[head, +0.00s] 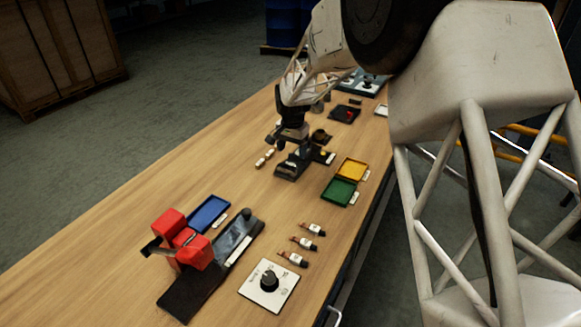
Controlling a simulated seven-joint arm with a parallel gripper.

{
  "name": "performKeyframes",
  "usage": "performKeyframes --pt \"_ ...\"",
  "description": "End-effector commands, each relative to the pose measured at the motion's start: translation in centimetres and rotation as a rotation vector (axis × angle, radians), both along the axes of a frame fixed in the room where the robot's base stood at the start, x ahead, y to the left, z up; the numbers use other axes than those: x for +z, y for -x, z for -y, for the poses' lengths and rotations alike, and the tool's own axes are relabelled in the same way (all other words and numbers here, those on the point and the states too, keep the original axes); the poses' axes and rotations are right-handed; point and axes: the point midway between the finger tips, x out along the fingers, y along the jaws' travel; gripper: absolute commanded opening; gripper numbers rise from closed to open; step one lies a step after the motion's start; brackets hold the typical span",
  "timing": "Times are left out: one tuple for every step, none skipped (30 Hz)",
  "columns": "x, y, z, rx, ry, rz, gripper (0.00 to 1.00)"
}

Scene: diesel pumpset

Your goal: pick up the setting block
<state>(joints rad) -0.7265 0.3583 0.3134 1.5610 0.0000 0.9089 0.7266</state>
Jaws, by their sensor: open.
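My gripper (288,143) is over the middle of the wooden bench, pointing down, with its dark jaws apart. Just below it is a dark fixture (291,168) with a pale strip and a small yellow part at its right. I cannot tell from this view whether the jaws are around or touching any part of it. No piece is clearly identifiable as the setting block; it may be hidden by the gripper or too small to tell. Small pale pieces (264,158) lie on the bench just left of the fixture.
Green (340,191) and yellow (351,169) trays are at right. A blue tray (208,214), a red-topped device (183,240), several small bottles (303,243) and a dial plate (268,286) stand nearer. The bench (130,222) is bare along its left side.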

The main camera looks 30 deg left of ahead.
Motion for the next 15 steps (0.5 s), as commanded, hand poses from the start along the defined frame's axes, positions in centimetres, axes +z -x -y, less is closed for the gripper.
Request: performKeyframes --pt "-0.09 -0.01 0.0 0.0 0.0 0.0 0.72" --pt "-0.12 -0.01 0.0 0.0 0.0 0.0 0.72" --pt "-0.12 -0.01 0.0 0.0 0.0 0.0 0.72" --pt "-0.12 -0.01 -0.01 0.0 0.0 0.0 0.72" --pt "-0.12 -0.01 0.0 0.0 0.0 0.0 0.72" --pt "-0.12 -0.01 0.0 0.0 0.0 0.0 0.72" --pt "-0.13 -0.01 0.0 0.0 0.0 0.0 0.72" --pt "-0.13 -0.01 0.0 0.0 0.0 0.0 0.72" --pt "-0.15 -0.01 0.0 0.0 0.0 0.0 0.72" --pt "-0.19 0.0 0.0 0.0 0.0 0.0 0.72" --pt "-0.26 -0.01 0.01 0.0 0.0 0.0 0.72" --pt "-0.4 0.0 0.01 0.0 0.0 0.0 0.72" --pt "-0.55 0.0 0.02 0.0 0.0 -0.001 0.72" --pt "-0.73 0.0 0.03 0.0 0.001 -0.001 0.72" --pt "-1.06 0.02 0.04 0.0 0.001 -0.001 0.72"
